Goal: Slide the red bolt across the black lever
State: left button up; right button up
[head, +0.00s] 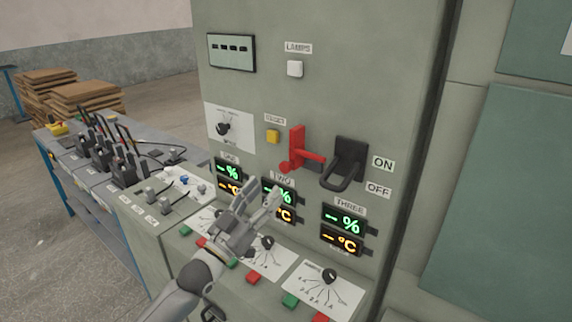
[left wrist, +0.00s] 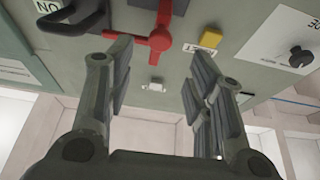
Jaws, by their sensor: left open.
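The red bolt (head: 297,145) is on the grey-green panel, with a knob at its lower left and a rod pointing right. The black lever (head: 348,160) is just right of it, its looped handle sticking out and down near the ON and OFF labels. I cannot tell whether the rod touches the lever. My left gripper (head: 260,194) is open and empty, below and left of the bolt, apart from it. In the left wrist view, the red bolt (left wrist: 161,38) shows beyond and between the open fingers (left wrist: 160,88), with the black lever (left wrist: 72,14) at upper left.
A yellow button (head: 273,136) is left of the bolt. Lit displays (head: 343,222) and a sloped desk with dials (head: 329,276) and coloured buttons lie below. A row of black levers (head: 100,150) stands on a bench at left. Stacked boards (head: 85,100) are behind it.

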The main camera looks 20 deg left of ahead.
aim_at(283, 168)
pick_arm(q)
jog(key=p+x, duration=0.2)
jog(key=x, duration=0.7)
jog(key=shift+w+p, duration=0.2)
jog(key=shift+p, duration=0.15)
jog(key=shift+c, duration=0.4)
grip_shut()
